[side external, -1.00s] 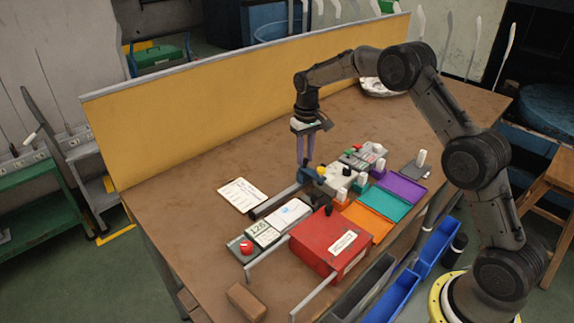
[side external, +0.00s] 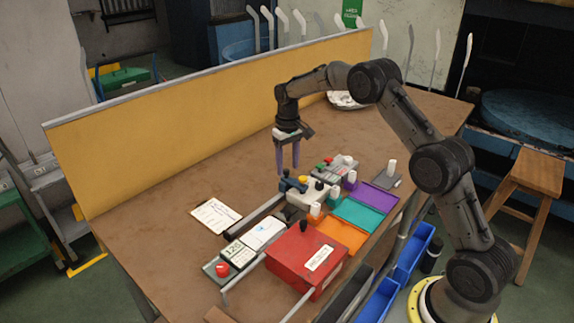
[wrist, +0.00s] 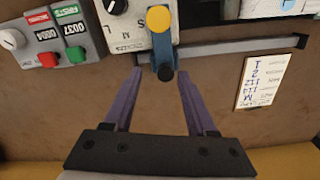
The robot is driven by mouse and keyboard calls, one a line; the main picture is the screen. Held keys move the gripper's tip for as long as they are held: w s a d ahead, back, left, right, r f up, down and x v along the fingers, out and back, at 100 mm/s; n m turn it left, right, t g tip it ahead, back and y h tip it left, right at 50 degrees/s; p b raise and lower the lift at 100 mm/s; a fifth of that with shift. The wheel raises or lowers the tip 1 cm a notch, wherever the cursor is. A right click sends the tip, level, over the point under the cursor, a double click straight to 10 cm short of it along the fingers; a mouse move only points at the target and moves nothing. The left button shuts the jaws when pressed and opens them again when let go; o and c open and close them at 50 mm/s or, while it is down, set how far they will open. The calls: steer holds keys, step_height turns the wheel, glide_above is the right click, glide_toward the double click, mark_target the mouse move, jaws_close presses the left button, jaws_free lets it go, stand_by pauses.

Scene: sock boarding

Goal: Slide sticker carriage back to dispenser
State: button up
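My gripper (wrist: 159,73) is open with purple fingers. In the wrist view the knob appears between the fingertips, with gaps on both sides. In the side view my gripper (side external: 288,171) is just above and behind the carriage.
A red box (side external: 305,258), orange, teal and purple trays, and a counter box (wrist: 58,40) stand nearby. The table behind my gripper is clear, up to a yellow panel (side external: 200,130).

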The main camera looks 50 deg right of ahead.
steer(key=shift+a, duration=0.1)
step_height(320, 180, up, 14)
stand_by(0.5)
steer(key=shift+f, duration=0.1)
